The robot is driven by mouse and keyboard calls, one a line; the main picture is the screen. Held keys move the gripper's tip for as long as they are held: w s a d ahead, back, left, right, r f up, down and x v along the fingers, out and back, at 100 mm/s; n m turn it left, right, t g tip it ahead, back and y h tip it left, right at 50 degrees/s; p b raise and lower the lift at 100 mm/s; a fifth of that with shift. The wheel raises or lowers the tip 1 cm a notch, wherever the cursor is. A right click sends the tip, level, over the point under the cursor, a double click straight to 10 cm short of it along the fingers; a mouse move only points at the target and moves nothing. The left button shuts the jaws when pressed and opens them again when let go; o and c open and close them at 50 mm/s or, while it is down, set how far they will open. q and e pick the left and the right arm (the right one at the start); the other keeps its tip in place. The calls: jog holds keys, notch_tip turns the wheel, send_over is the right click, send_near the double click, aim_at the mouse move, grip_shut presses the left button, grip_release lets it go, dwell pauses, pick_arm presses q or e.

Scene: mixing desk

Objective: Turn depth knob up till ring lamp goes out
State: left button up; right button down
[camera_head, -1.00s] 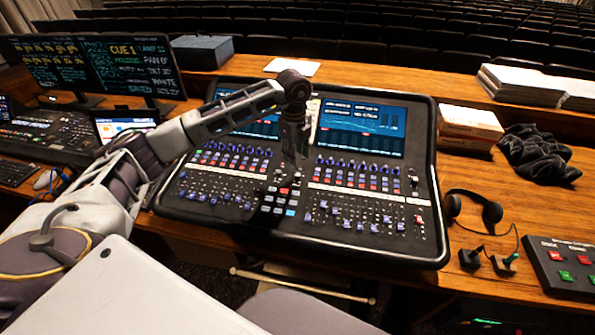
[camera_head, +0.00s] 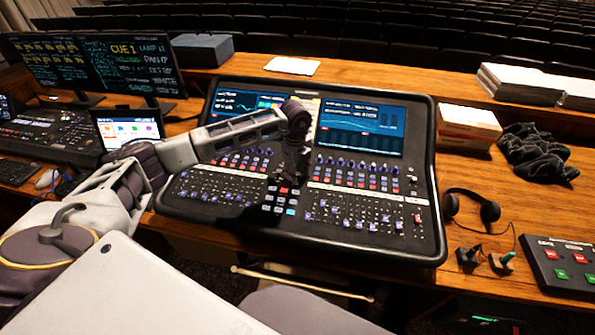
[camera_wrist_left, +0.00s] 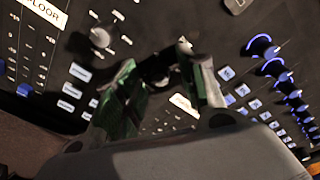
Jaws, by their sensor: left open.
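The mixing desk (camera_head: 340,226) stands on the wooden table with two lit screens. My left gripper (camera_head: 288,172) points down over the middle of its panel, between the left and right banks of knobs and faders. In the left wrist view the open fingers (camera_wrist_left: 160,80) sit above the panel. A small light knob tip (camera_wrist_left: 184,45) shows near the fingertips. A grey round knob (camera_wrist_left: 100,37) lies to their left, and blue-lit knobs (camera_wrist_left: 262,46) run down the right. I cannot tell which knob is depth, and I cannot make out the ring lamp. My right gripper is not in view.
A headset (camera_head: 472,208) and small plugs lie right of the desk, beside a box with red and green buttons (camera_head: 562,262). Monitors (camera_head: 95,65) stand at the back left.

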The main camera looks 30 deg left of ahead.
pick_arm(q)
grip_shut()
